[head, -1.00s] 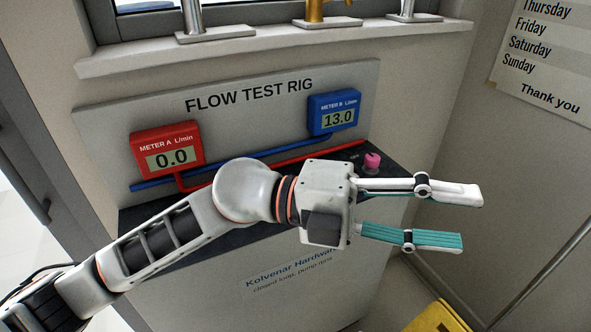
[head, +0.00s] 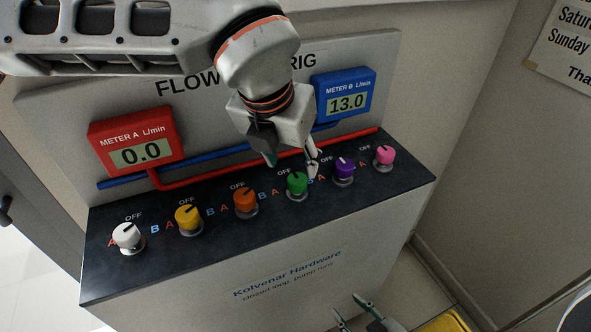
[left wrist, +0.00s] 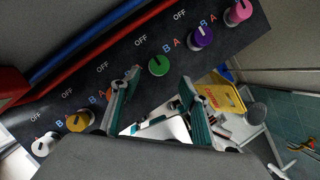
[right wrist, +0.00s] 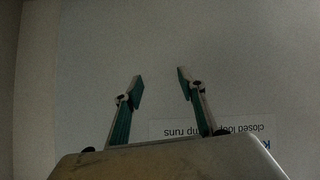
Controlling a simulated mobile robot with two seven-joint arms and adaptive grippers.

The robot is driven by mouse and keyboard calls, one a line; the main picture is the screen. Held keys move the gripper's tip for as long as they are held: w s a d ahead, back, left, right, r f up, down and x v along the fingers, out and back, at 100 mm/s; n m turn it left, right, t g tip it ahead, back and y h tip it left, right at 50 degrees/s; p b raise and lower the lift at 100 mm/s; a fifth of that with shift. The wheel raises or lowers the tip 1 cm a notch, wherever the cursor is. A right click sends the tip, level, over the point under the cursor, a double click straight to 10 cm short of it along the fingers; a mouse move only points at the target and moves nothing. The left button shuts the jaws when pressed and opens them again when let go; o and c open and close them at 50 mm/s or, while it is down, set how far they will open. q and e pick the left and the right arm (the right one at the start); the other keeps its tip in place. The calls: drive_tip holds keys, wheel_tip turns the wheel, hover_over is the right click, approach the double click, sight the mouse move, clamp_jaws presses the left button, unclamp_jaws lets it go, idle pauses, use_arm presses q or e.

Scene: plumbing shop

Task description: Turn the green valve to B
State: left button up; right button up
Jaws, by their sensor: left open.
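The green valve (head: 297,184) is a round knob on the dark top of the flow test rig, between the orange and purple knobs. Its short dark mark seems to point up and right in the head view; its exact setting is hard to tell. A red A is on its left; the B on its right is partly covered. My left gripper (head: 291,165) is above and just behind the green valve, pointing down, open and empty. In the left wrist view the green valve (left wrist: 159,65) shows beyond the open fingers. My right gripper (right wrist: 158,86) is open and empty before the rig's front panel.
White (head: 126,237), yellow (head: 188,219), orange (head: 245,201), purple (head: 344,170) and pink (head: 384,156) knobs share the row. The red meter A (head: 137,143) reads 0.0; the blue meter B (head: 345,96) reads 13.0. Red and blue pipes run behind the knobs.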

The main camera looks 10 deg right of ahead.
sight(297, 180)
use_arm(q)
drive_tip(key=x, duration=0.7)
drive_tip(key=shift+w+d+f, duration=0.1)
drive_tip(key=shift+w+f, duration=0.05)
drive_tip(key=shift+f, duration=0.15)
drive_tip(key=c, duration=1.1)
